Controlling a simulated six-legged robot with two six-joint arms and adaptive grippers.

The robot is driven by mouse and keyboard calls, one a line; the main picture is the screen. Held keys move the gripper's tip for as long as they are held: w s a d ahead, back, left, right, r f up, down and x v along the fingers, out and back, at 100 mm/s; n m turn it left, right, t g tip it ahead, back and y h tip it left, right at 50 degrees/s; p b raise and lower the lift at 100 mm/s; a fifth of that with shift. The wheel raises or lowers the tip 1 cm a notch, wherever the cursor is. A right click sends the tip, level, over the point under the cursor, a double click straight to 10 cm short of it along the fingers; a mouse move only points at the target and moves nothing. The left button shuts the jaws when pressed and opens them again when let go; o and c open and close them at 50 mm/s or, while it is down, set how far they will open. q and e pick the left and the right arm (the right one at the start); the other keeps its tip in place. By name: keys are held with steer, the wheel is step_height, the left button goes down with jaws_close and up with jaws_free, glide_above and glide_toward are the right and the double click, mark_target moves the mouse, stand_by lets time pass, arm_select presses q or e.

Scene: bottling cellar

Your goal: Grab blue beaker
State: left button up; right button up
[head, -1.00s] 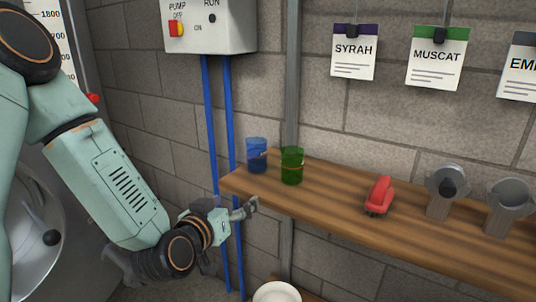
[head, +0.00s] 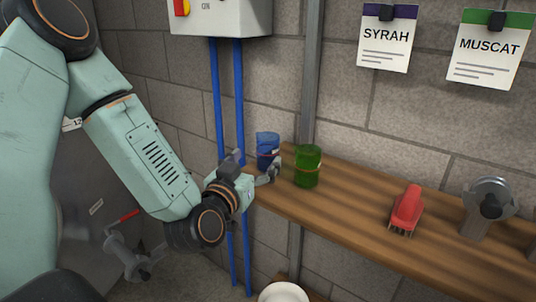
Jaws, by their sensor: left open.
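The blue beaker (head: 267,146) stands upright at the left end of the wooden shelf (head: 345,216), in the head view. Its lower part is partly hidden by my gripper. My left gripper (head: 272,172) is open at the shelf's left end, just in front of the beaker in the picture. I cannot tell whether it touches the beaker. A green beaker (head: 307,168) stands close to the right of the blue one. My right gripper is not in view.
A red-handled brush (head: 406,211) and a grey metal fitting (head: 489,203) stand farther right on the shelf. Blue pipes (head: 239,110) run down the wall behind my arm. A white round object (head: 283,293) is below the shelf. The shelf between green beaker and brush is clear.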

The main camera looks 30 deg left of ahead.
mark_target(262, 148)
arm_select(q)
steer(key=shift+w+d+r, duration=0.1)
steer(key=shift+w+d, duration=0.15)
steer(key=shift+w, duration=0.8)
steer(key=w+a, duration=0.1)
steer(key=w+a+b, duration=0.1)
steer(key=w, duration=0.1)
steer(key=shift+w+a, duration=0.15)
steer(key=shift+w, duration=0.2)
steer(key=shift+w+d, duration=0.35)
steer(key=shift+w, duration=0.15)
steer(key=shift+s+a, duration=0.25)
steer(key=shift+a, duration=0.1)
steer(key=c, duration=0.4)
steer(key=shift+w+d, duration=0.15)
steer(key=shift+d, duration=0.15)
steer(key=c, duration=0.4)
steer(key=shift+a, duration=0.15)
steer(key=c, duration=0.4)
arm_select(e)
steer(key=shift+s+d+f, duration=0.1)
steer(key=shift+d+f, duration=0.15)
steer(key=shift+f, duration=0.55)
